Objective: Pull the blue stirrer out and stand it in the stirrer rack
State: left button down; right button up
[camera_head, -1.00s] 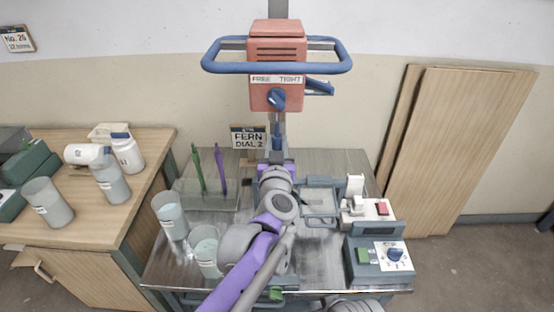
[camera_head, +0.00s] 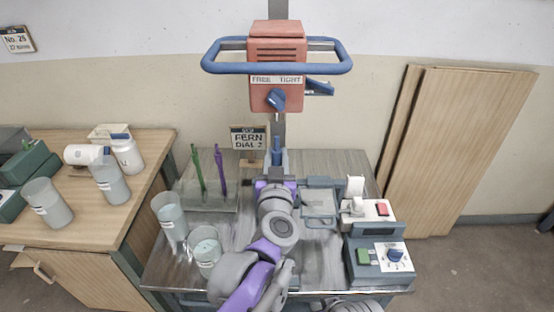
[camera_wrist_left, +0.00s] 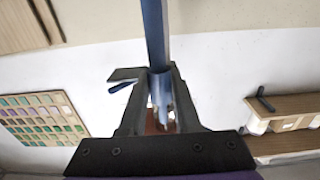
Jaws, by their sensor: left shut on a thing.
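The blue stirrer (camera_head: 277,148) is upright below the orange mixer head (camera_head: 277,90), in front of its grey post. Its visible top looks lower than the head, with a gap between. My left gripper (camera_head: 276,176) is shut on the stirrer, over the metal table. In the left wrist view, the blue rod (camera_wrist_left: 156,35) runs between the fingers of my left gripper (camera_wrist_left: 159,78). The stirrer's lower end is hidden in the head view. The stirrer rack (camera_head: 205,204) stands to the left, with a green stirrer (camera_head: 198,172) and a purple stirrer (camera_head: 220,172) upright in it. My right gripper is out of view.
Two buckets (camera_head: 170,217) (camera_head: 206,247) stand left of my arm. A sign (camera_head: 248,138) reads "FERN DIAL 2". A dial box (camera_head: 380,262) and a white device (camera_head: 367,210) stand to the right. A wooden side table (camera_head: 80,215) holds more containers.

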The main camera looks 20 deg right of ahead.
pick_arm(q)
jog(key=shift+v, duration=2.95)
